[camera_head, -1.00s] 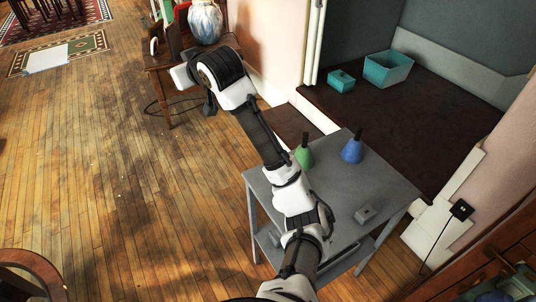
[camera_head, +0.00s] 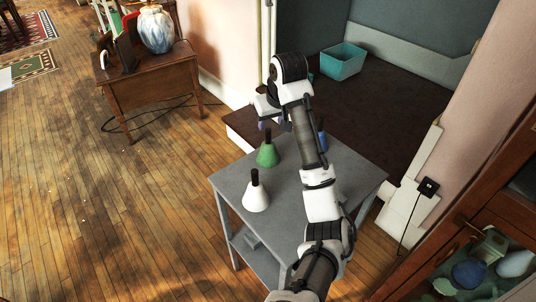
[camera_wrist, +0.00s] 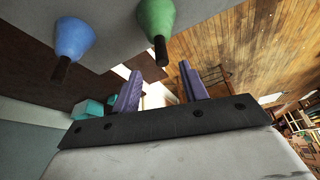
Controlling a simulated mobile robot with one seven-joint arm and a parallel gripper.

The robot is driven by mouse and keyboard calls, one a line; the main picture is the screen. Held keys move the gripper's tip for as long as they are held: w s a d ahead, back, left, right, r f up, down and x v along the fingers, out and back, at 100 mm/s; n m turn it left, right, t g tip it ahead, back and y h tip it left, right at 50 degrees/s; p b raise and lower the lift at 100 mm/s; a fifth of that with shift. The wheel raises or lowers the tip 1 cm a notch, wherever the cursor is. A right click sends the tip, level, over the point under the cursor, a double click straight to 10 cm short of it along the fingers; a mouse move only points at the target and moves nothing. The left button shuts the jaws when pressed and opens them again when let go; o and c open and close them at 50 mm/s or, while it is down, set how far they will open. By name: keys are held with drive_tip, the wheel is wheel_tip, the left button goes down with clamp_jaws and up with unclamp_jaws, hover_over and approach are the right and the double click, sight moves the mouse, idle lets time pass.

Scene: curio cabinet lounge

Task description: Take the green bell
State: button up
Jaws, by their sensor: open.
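The green bell (camera_head: 267,154), a cone with a dark handle, stands upright on the grey table (camera_head: 228,184) near its back left edge. It also shows in the wrist view (camera_wrist: 156,18), a little beyond my open fingers. My gripper (camera_wrist: 159,84) has two purple fingers, apart and empty. In the head view my gripper (camera_head: 268,122) is just above and behind the green bell, partly hidden by my arm. A blue bell (camera_wrist: 75,38) stands beside the green one; in the head view it is mostly behind my arm. A white bell (camera_head: 256,192) stands nearer the front.
A dark raised floor with a teal open box (camera_head: 342,61) lies behind the table. A wooden side table (camera_head: 150,85) with a blue-white vase (camera_head: 156,29) is at upper left. A wooden cabinet (camera_head: 470,200) stands at right.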

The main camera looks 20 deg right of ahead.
sight(269, 129)
drive_tip(key=shift+p+x, duration=0.45)
drive_tip(key=shift+x, duration=2.5)
drive_tip(key=shift+s+a, duration=0.1)
drive_tip(key=shift+a, duration=0.05)
clamp_jaws()
